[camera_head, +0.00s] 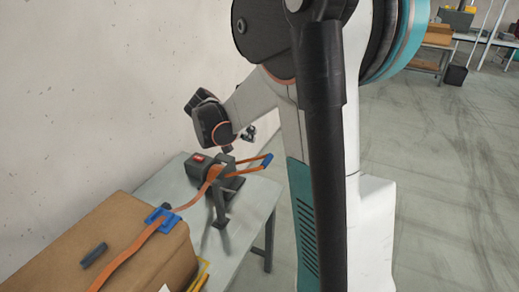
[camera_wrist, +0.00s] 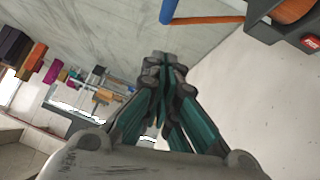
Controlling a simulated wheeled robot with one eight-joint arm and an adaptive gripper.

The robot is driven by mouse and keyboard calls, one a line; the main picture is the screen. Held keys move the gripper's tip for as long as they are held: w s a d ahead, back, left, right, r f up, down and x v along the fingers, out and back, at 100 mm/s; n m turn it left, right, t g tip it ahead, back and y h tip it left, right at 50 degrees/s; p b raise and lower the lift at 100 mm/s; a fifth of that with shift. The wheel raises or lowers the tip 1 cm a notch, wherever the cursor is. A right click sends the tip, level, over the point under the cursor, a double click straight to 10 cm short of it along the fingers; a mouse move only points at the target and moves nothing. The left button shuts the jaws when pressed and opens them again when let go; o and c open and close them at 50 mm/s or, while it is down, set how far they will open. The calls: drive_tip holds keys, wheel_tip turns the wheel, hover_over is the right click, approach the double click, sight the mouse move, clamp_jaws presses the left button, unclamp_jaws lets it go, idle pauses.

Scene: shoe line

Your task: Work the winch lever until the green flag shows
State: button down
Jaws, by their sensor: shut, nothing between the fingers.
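The winch (camera_head: 203,168) is a dark grey block on a table, with a red flag (camera_head: 198,158) showing in its window. Its lever (camera_head: 248,161) is an orange bar with a blue end, reaching out to the right. In the wrist view the lever's blue end (camera_wrist: 168,9) and orange bar (camera_wrist: 218,19) lie at the top, with the red flag (camera_wrist: 312,41) at the right edge. My gripper (camera_wrist: 163,60) is shut and empty, apart from the lever in that view. In the head view my arm partly hides it. No green shows.
An orange strap (camera_head: 137,244) runs from the winch over a brown box (camera_head: 110,227) and through a blue buckle (camera_head: 162,219). The grey table (camera_head: 249,204) stands close to a pale wall (camera_head: 80,90). Open floor (camera_head: 425,170) lies to the right.

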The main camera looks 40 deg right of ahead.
drive_tip(key=b, duration=0.3)
approach(270, 154)
drive_tip(key=w+d, duration=0.1)
drive_tip(key=d, duration=0.2)
wheel_tip(270, 154, down, 2)
drive_tip(key=shift+s+f+b, duration=0.1)
drive_tip(key=shift+f+b, duration=0.1)
drive_tip(key=shift+b, duration=0.3)
drive_tip(key=shift+d+f, duration=0.1)
drive_tip(key=shift+f, duration=0.3)
